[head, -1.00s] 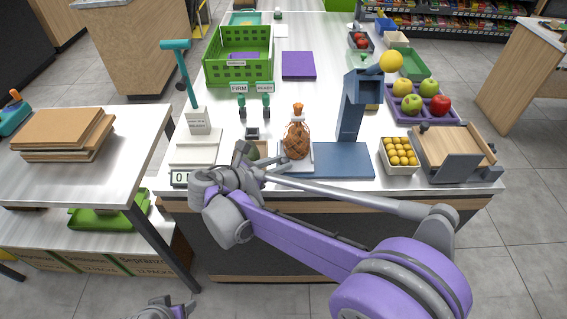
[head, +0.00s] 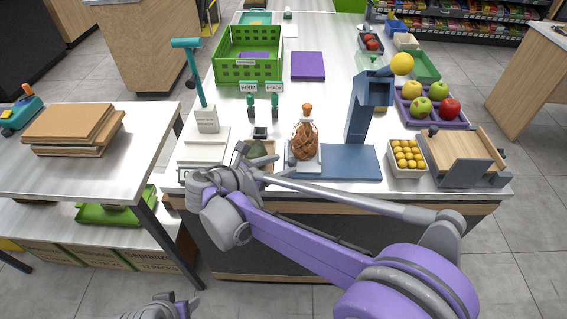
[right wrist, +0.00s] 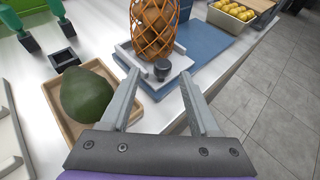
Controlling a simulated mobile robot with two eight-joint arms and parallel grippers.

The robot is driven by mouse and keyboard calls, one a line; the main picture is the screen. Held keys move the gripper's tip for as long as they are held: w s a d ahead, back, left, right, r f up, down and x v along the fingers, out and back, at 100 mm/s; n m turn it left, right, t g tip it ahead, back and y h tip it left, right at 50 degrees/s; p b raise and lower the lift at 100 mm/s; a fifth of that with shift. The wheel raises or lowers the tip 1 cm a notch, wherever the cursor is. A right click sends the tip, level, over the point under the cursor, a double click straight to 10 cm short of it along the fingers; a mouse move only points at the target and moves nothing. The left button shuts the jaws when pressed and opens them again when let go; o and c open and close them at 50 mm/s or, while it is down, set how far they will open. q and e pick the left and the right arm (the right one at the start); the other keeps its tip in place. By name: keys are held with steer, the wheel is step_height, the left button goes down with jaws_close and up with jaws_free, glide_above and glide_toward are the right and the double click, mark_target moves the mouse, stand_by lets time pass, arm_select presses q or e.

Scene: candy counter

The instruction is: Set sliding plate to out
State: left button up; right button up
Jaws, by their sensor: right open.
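The sliding plate (head: 291,162) is a light grey plate with a dark knob (right wrist: 161,68). It sits at the left end of a blue base (head: 345,162) with an upright blue column. My left gripper (head: 170,308) shows only partly at the bottom edge.
A wooden tray (right wrist: 60,119) with a dark green avocado-like fruit (right wrist: 87,94) lies close left of my right gripper. A white box of yellow fruit (head: 407,158) and a wooden board (head: 464,152) stand to the right. A scale (head: 203,145) stands left.

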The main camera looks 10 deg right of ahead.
steer(key=v, duration=0.9)
steer(key=s+d+f+m+g+y+p, duration=0.25)
steer(key=s+d+m+y+p, duration=0.35)
steer(key=d, duration=0.7)
steer(key=s+d+m+y+p, duration=0.2)
steer(key=s+m+y+p, duration=0.2)
steer(key=s+m, duration=0.9)
steer(key=m+y, duration=0.1)
steer(key=m, duration=0.4)
steer(key=shift+f+t, duration=0.35)
steer(key=shift+f, duration=0.05)
